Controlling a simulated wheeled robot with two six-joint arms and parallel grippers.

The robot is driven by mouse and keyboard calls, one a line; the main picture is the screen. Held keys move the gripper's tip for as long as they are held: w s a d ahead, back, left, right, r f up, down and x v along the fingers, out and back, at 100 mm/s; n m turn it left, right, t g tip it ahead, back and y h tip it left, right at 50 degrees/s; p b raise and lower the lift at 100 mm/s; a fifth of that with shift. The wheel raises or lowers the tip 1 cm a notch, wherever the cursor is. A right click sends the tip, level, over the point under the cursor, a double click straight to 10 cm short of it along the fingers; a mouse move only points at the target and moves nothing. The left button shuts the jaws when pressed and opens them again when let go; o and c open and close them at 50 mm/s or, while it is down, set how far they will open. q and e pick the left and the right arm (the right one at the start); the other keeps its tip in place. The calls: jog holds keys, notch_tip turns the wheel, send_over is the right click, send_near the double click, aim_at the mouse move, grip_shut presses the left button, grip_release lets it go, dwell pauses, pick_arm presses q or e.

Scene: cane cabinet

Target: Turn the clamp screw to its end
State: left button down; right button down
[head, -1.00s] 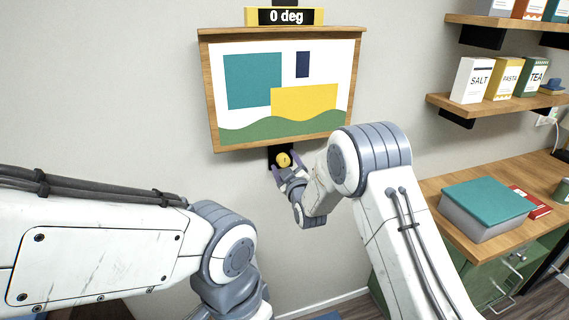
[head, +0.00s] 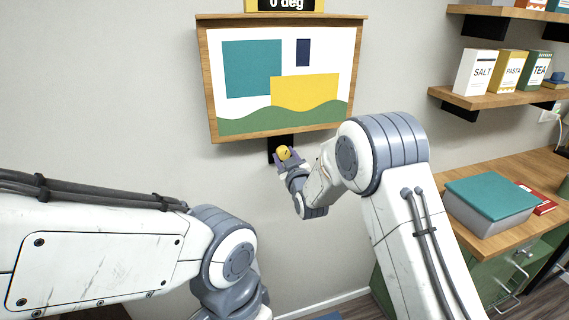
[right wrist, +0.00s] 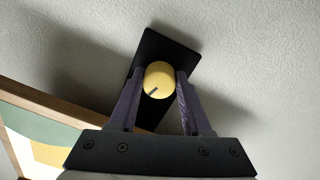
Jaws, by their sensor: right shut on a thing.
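The clamp screw shows as a round yellow knob (head: 284,152) on a black plate (head: 283,140) on the wall, just below the framed picture (head: 280,131). In the right wrist view the knob (right wrist: 159,77) has a short dark mark at its lower left. My right gripper (head: 286,158) is shut on the knob, with one purple-grey finger on each side of it. The fingers also show in the right wrist view (right wrist: 159,92). A sign (head: 285,5) above the picture reads "0 deg", partly cut off. My left arm is at the lower left, its gripper out of view.
A wooden shelf (head: 520,98) with salt, pasta and tea boxes is on the right wall. A wooden counter (head: 440,185) below it bears a teal-topped box (head: 490,205). The wall left of the picture is bare.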

jog(key=m+b, duration=0.4)
jog(key=shift+f, duration=0.15)
jog(key=m+b, duration=0.3)
jog(key=m, duration=0.1)
jog(key=shift+m, duration=0.4)
jog(key=m+b, duration=0.3)
jog(key=m, duration=0.1)
jog(key=shift+g, duration=0.3)
jog(key=shift+r+m+y+b, duration=0.2)
jog(key=shift+m+b, duration=0.1)
jog(key=shift+m, duration=0.85)
jog(key=shift+r+m+y+b, duration=0.1)
jog(key=shift+m+y+b, duration=0.15)
jog(key=shift+m, duration=0.9)
jog(key=shift+c, duration=1.8)
grip_release()
jog(key=b+v, duration=0.1)
jog(key=v, duration=0.9)
jog(key=shift+s, duration=0.3)
